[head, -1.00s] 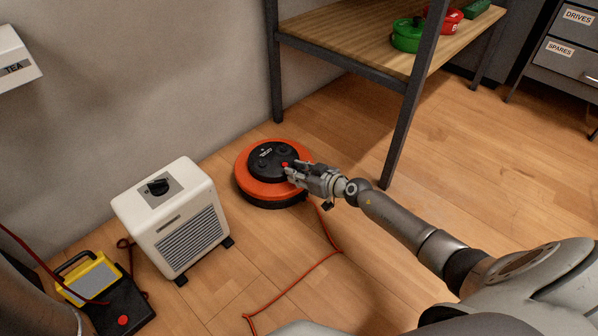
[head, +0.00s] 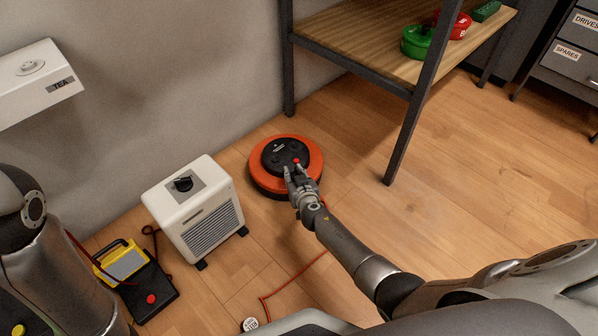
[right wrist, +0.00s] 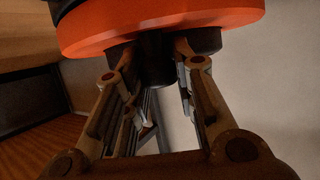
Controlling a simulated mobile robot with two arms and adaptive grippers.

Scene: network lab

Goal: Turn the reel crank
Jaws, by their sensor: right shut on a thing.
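The reel (head: 259,177) is a round orange drum with a black top, lying flat on the floor. A small red spot (head: 297,160) shows on the black top near my fingertips. My right gripper (head: 293,170) reaches over the near edge of the reel. In the right wrist view its fingers (right wrist: 155,75) stand on either side of a dark stub (right wrist: 156,62) below the orange rim (right wrist: 160,30), and this stub seems to be the crank's knob. The fingers hide part of the crank. My left arm is at the left edge, with its gripper out of view.
A white heater (head: 196,210) stands close left of the reel. A yellow and black device (head: 130,275) sits further left. A shelf leg (head: 412,135) stands to the right. An orange cable (head: 295,275) runs across the floor. Floor to the right is open.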

